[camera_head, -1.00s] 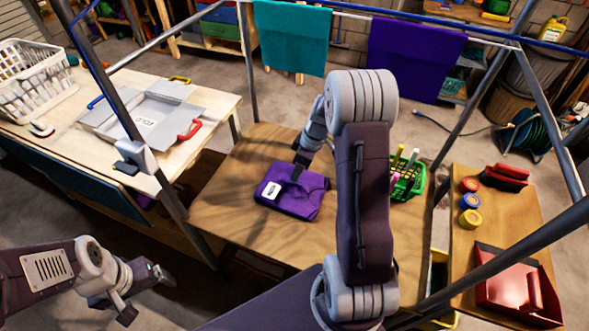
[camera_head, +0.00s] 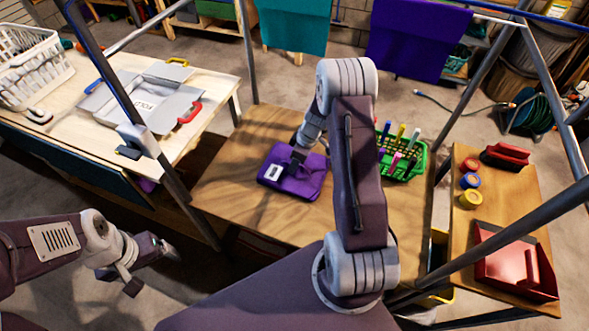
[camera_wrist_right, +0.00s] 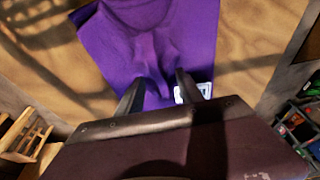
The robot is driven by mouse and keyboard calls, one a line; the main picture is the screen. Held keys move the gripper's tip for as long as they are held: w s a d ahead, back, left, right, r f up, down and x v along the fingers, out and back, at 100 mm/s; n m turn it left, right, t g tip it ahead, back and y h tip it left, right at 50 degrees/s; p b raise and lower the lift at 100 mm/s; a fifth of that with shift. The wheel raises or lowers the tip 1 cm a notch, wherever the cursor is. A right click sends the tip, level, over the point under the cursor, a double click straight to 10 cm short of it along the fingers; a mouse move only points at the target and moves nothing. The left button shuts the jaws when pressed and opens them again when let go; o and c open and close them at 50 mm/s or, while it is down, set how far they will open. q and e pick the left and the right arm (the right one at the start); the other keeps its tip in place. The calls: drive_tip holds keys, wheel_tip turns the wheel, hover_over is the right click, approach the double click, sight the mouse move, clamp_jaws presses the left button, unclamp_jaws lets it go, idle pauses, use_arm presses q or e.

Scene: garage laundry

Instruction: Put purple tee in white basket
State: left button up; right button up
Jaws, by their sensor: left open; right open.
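The purple tee (camera_head: 310,184) lies folded on the wooden table in front of me, with a white label on its left part. It also shows in the right wrist view (camera_wrist_right: 150,35), with raised creases near the fingers. My right gripper (camera_head: 297,160) is right at the tee, its open fingers (camera_wrist_right: 158,84) on either side of a bunched ridge of cloth; I cannot tell if they touch it. The white basket (camera_head: 30,72) stands at the far left on the pale workbench. My left gripper (camera_head: 150,268) is open and empty at the lower left, away from the tee.
A folding board (camera_head: 145,105) lies on the pale workbench (camera_head: 65,125). A green basket (camera_head: 412,165) with markers stands right of my right arm. Teal (camera_head: 293,25) and purple (camera_head: 415,40) cloths hang on the rail behind. Frame posts stand at both sides.

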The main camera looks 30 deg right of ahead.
drive_tip(key=shift+w+f, duration=0.15)
drive_tip(key=shift+f, duration=0.05)
clamp_jaws()
idle(1.3)
